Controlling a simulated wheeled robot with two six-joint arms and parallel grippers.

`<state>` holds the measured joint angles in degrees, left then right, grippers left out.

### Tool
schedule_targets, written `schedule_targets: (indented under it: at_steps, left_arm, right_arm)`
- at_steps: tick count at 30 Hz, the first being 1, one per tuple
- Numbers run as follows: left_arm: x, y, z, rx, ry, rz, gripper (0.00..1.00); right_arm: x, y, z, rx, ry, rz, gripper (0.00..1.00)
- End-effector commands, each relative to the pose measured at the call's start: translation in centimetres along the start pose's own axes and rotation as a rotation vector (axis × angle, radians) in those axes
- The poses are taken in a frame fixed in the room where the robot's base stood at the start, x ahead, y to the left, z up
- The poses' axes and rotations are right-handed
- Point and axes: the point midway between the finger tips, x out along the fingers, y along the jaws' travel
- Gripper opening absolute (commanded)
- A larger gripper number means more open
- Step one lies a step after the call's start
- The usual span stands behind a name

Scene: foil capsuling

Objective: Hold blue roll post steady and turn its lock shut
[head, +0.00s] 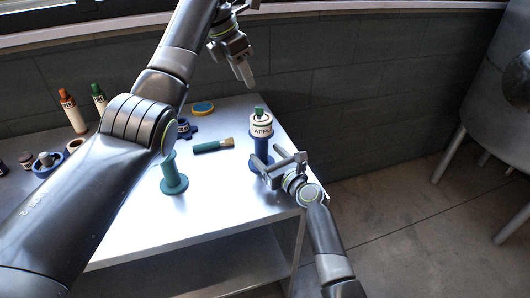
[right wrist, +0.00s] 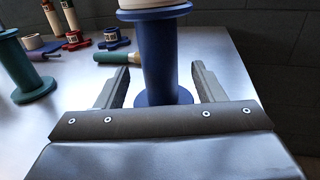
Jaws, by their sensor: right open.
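The blue roll post (head: 262,147) stands upright near the right end of the table, with a white labelled roll (head: 261,125) on it and a small green piece (head: 259,112) on top. In the right wrist view the blue post (right wrist: 160,55) rises between the fingers of my right gripper (right wrist: 160,85), with a gap on each side. My right gripper (head: 278,163) is open around the lower post. My left gripper (head: 244,72) is raised above and behind the table, apart from the post; its finger gap is unclear. The top of the post is cut off in the right wrist view.
A green post (head: 173,178) stands left of the blue one. A green-handled tool (head: 212,146) lies between them, towards the back. The table's right edge is close to the blue post.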

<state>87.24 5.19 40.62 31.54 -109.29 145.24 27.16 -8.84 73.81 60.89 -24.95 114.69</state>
Motion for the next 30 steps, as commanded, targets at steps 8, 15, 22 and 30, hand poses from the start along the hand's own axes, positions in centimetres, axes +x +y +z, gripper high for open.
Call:
schedule_targets:
  at_steps: [8,15,22,30]
  left_arm:
    - [0.0,0.0,0.0,0.000,0.000,0.000,0.36]
    - [0.0,0.0,0.0,0.000,0.000,0.000,0.36]
    - [0.0,0.0,0.0,0.000,0.000,0.000,0.36]
    - [0.0,0.0,0.0,0.000,0.000,0.000,0.36]
  right_arm:
    - [1.7,0.0,0.0,0.001,0.000,-0.001,0.62]
    - [1.9,0.0,0.0,0.000,0.000,-0.001,0.62]
    - [1.9,0.0,0.0,0.000,0.001,-0.001,0.43]
    - [1.8,0.0,0.0,0.000,0.001,-0.001,0.07]
